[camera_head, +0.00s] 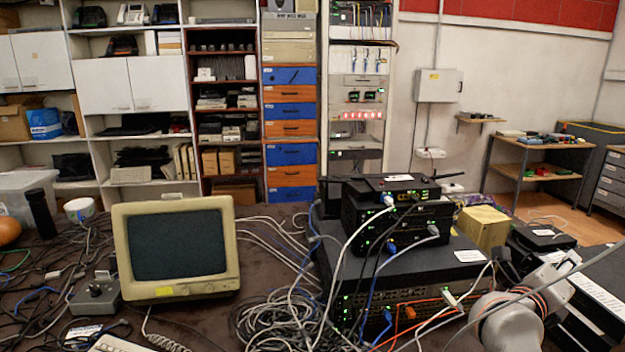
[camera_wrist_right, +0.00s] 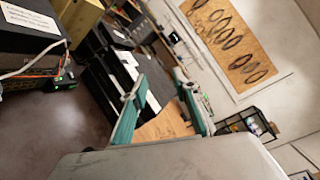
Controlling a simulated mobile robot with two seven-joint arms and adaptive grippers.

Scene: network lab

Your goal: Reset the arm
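My right arm (camera_head: 512,322) shows at the lower right of the head view as pale rounded links with orange-brown rings. It is beside the right end of the stacked network devices. I cannot clearly make out its fingertips there. In the right wrist view my right gripper (camera_wrist_right: 160,88) has two teal fingers spread apart, with nothing between them. A large pale grey part of my own arm or gripper fills the bottom of that view. My left gripper is not in view.
A stack of black network devices (camera_head: 396,215) with many cables stands on the table, close left of my right arm. A yellow box (camera_head: 484,228) is behind it. A beige monitor (camera_head: 177,247) stands at the left. Loose cables (camera_head: 275,318) cover the table's front.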

